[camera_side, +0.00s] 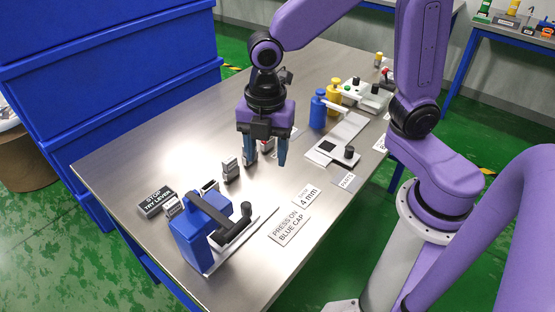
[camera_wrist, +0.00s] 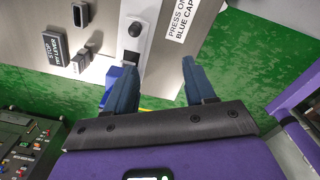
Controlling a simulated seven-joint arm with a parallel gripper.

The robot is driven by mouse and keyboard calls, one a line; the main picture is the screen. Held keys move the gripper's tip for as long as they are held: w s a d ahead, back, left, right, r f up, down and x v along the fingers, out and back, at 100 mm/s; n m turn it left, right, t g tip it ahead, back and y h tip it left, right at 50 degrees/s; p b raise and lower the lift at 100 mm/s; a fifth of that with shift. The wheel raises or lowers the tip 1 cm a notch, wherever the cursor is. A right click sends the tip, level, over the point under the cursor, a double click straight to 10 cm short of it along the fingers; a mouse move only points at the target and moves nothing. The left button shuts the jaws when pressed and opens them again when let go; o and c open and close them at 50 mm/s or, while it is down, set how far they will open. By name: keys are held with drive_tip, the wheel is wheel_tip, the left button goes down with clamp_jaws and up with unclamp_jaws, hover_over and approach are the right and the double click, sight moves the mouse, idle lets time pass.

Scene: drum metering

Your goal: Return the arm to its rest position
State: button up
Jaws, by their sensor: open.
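My gripper (camera_side: 264,158) hangs above the middle of the steel table in the side view, fingers pointing down. Its two blue fingers stand apart with nothing between them. In the wrist view my gripper (camera_wrist: 155,85) is also open and empty, with the table edge and green floor beyond it. My purple arm arches in from the right.
The steel table (camera_side: 130,170) carries a blue lever device (camera_side: 190,238) at the front left, small dark blocks (camera_side: 231,171), and labels. Blue (camera_side: 318,110) and yellow (camera_side: 334,97) bottles stand behind. Stacked blue crates (camera_side: 110,90) rise at the left.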

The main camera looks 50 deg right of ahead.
drive_tip(key=s+d+r+m, duration=0.1)
drive_tip(key=s+d+m, duration=0.9)
drive_tip(key=s, duration=0.5)
drive_tip(key=shift+d+m, duration=0.15)
drive_tip(key=shift+m, duration=0.25)
